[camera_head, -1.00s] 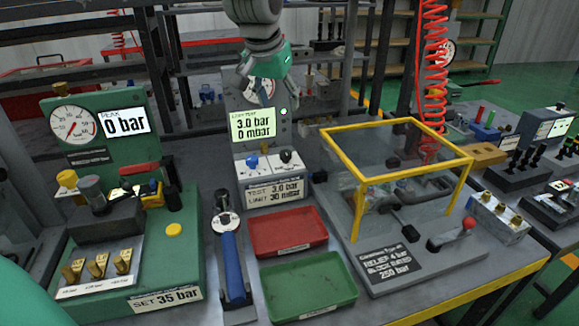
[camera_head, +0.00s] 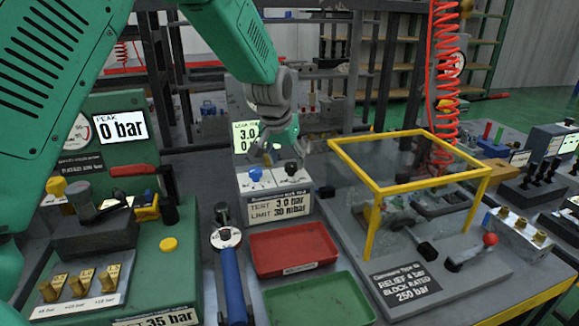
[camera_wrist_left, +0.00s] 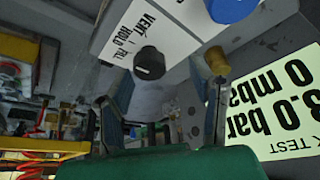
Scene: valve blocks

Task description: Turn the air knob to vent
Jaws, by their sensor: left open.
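A light test box (camera_head: 275,182) stands at the centre in the head view, with a blue knob (camera_head: 255,173) on its left and a black knob (camera_head: 291,168) on its right. The wrist view shows the black knob (camera_wrist_left: 149,62) beside a label (camera_wrist_left: 140,32) reading VENT, HOLD, FILL; a small white mark shows on the knob. The blue knob (camera_wrist_left: 232,8) is partly cut off there. My left gripper (camera_head: 272,150) is open just above and behind the knobs. In the wrist view its fingers (camera_wrist_left: 165,100) are apart, with the black knob ahead between them, apparently untouched.
A lit display (camera_head: 244,135) stands behind the gripper. A yellow-framed clear guard (camera_head: 400,185) is to the right, with a red coiled hose (camera_head: 443,90) behind. Red (camera_head: 290,250) and green (camera_head: 320,300) trays lie in front. A green press stand (camera_head: 170,260) is left.

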